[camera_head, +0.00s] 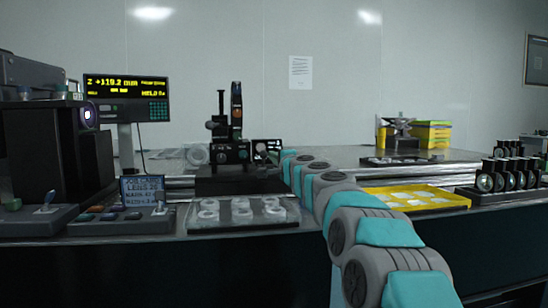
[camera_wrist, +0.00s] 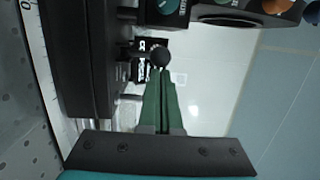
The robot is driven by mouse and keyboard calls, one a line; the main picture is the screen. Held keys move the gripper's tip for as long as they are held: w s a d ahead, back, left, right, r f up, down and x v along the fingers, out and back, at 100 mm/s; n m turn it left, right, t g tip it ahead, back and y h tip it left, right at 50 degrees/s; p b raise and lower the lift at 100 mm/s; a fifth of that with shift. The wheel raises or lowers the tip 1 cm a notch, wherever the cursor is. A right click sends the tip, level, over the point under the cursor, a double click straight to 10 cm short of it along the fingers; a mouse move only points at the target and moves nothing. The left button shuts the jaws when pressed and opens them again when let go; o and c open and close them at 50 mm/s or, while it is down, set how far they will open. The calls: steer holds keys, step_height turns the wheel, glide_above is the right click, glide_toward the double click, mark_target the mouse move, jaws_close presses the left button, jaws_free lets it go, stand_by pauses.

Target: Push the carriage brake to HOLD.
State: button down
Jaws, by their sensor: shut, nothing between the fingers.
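The carriage (camera_head: 232,152) is a black block with dials and an upright post, sitting on the rail in the middle of the head view. In the wrist view the carriage body (camera_wrist: 80,60) is a long dark block at left. A black ball knob (camera_wrist: 160,56) on a short stem stands out from it, beside a small black label with white marks too small to read. My gripper (camera_wrist: 161,78) has green fingers shut together and empty, their tips close to the knob. I cannot tell whether they touch it. In the head view my arm hides the fingers.
A readout (camera_head: 126,98) with yellow text, seemingly starting "Z +119.2", stands behind left. A tray of clear round parts (camera_head: 243,213) lies in front of the carriage. A yellow tray (camera_head: 455,197) and a row of mounted lenses (camera_head: 507,176) are at right.

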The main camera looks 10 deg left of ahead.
steer(key=shift+a+r+p, duration=0.15)
steer(key=shift+a+p, duration=0.05)
steer(key=shift+p, duration=0.25)
steer(key=shift+w+r+p, duration=0.2)
steer(key=shift+r+p, duration=0.1)
steer(key=shift+p, duration=0.7)
steer(key=shift+w+r+p, duration=0.3)
steer(key=shift+p, duration=0.5)
steer(key=shift+w+a+r+p, duration=0.1)
steer(key=shift+w+r+p, duration=0.1)
steer(key=shift+p, duration=0.2)
steer(key=shift+w+a+r+p, duration=0.2)
steer(key=shift+w+r+p, duration=0.05)
steer(key=shift+w+p, duration=0.3)
steer(key=shift+w+a+r+p, duration=0.15)
steer(key=shift+w+r+p, duration=0.1)
steer(key=shift+w+p, duration=0.25)
steer(key=shift+f, duration=0.1)
steer(key=s+d+r+p, duration=0.2)
steer(key=s+d+r, duration=0.1)
steer(key=s+r, duration=0.2)
steer(key=shift+s+d+r, duration=0.2)
steer(key=shift+s+r, duration=0.15)
steer(key=shift+r, duration=0.9)
